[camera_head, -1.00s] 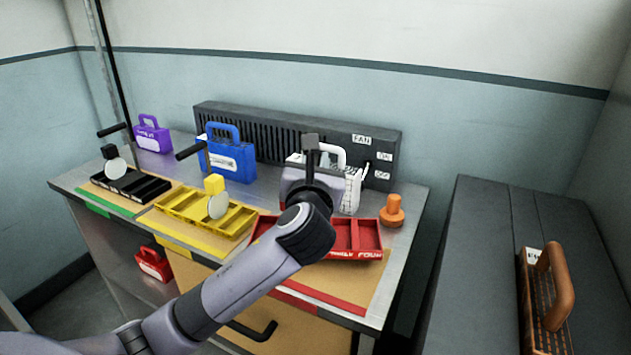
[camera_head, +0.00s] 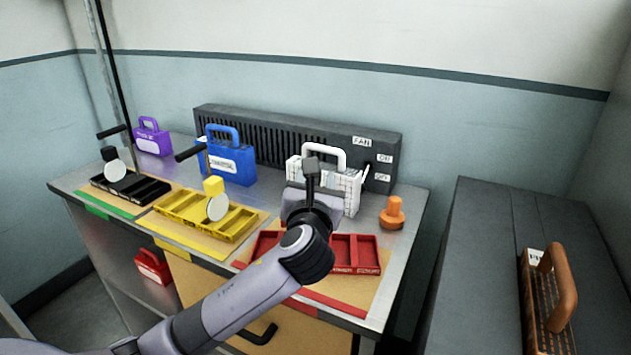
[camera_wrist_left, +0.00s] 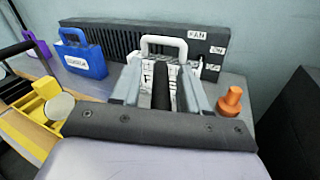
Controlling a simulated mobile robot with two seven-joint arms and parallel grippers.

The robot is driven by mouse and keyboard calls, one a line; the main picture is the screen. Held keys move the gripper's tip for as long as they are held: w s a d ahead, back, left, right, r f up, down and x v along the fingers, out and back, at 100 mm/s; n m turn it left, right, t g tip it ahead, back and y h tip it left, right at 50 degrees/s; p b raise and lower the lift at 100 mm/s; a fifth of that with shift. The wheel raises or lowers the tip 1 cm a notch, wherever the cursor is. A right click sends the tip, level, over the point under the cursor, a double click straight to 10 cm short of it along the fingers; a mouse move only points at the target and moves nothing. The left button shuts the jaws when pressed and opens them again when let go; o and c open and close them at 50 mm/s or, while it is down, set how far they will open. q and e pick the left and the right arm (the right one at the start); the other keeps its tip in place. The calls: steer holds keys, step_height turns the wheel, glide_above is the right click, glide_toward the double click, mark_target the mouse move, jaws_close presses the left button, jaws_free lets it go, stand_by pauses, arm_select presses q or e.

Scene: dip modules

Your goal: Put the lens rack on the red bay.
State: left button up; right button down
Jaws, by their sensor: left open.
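A white rack (camera_head: 350,192) with a loop handle stands upright at the back of the bench, before the dark fan unit. I cannot read its label, so I cannot confirm it is the lens rack. In the left wrist view the white rack (camera_wrist_left: 163,47) shows beyond and between the fingers.
An orange knob (camera_head: 392,213) stands right of the white rack. Blue (camera_head: 230,162) and purple (camera_head: 152,140) cases stand left. Yellow (camera_head: 205,222) and black (camera_head: 130,187) trays with upright posts lie left. A brown handled rack (camera_head: 545,300) is on the right-hand bench.

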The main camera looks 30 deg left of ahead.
arm_select(q)
steer(key=v, duration=1.2)
steer(key=s+f+n+g+h, duration=0.2)
steer(key=s+f+n+g, duration=0.2)
steer(key=f+n, duration=0.4)
steer(key=s+f+n+g+h, duration=0.2)
steer(key=s+f+n+g, duration=0.15)
steer(key=f+n, duration=0.4)
steer(key=s+f+n+g+h, duration=0.45)
steer(key=s+f+n, duration=0.55)
steer(key=s+n, duration=0.45)
steer(key=w+d+f+t+h+p, duration=0.1)
steer(key=w+d+f+t, duration=0.2)
steer(key=w+f+t, duration=0.3)
steer(key=shift+w+f+n+p, duration=0.3)
steer(key=shift+w+f+n, duration=0.1)
steer(key=shift+f, duration=0.4)
